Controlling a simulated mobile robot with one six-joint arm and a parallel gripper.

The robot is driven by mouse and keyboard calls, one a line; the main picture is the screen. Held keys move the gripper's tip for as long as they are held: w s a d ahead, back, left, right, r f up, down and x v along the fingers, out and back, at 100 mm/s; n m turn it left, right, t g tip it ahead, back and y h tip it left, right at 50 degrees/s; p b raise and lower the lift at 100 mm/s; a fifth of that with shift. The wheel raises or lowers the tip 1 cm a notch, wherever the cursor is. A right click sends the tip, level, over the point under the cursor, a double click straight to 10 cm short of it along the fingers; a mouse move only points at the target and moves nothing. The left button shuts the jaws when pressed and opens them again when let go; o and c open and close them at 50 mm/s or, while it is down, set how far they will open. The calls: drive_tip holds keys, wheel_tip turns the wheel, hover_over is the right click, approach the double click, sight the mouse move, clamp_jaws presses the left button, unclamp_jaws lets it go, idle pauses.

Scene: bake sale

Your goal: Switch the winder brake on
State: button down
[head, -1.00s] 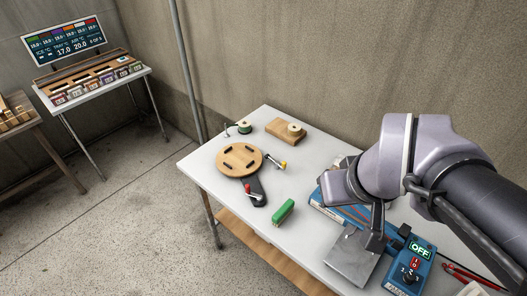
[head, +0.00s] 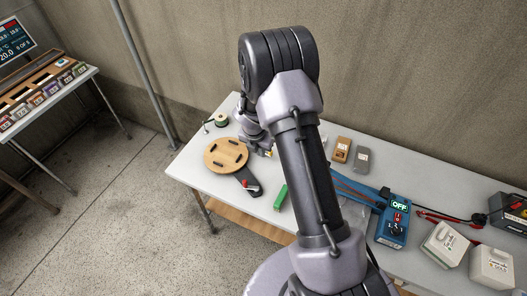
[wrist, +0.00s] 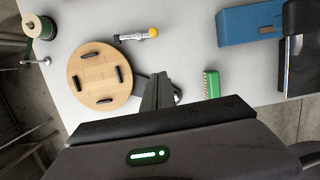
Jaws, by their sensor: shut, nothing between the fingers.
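The winder's round wooden disc (head: 226,155) with dark pegs lies at the left of the white table; it also shows in the wrist view (wrist: 100,76). A dark arm with a red handle (head: 247,184) sticks out from the disc's front. My gripper (wrist: 160,78) is shut and empty, above the table just right of the disc, hiding most of the dark arm in the wrist view. In the head view my gripper (head: 262,146) is partly hidden by my arm. I cannot tell the brake's setting.
Small orange (head: 342,149) and grey (head: 362,160) blocks lie at the back.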

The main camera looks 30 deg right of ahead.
drive_tip(key=b+x, duration=0.3)
drive_tip(key=x, duration=0.7)
drive_tip(key=shift+f, duration=0.35)
drive_tip(key=shift+w+d+r, duration=0.15)
drive_tip(key=shift+w+d, duration=0.3)
drive_tip(key=shift+d, duration=0.1)
drive_tip(key=shift+w+d+r, duration=0.15)
drive_tip(key=shift+w+d, duration=0.3)
drive_tip(key=shift+d, duration=0.1)
drive_tip(key=shift+w+d, duration=0.35)
drive_tip(key=shift+d, duration=0.05)
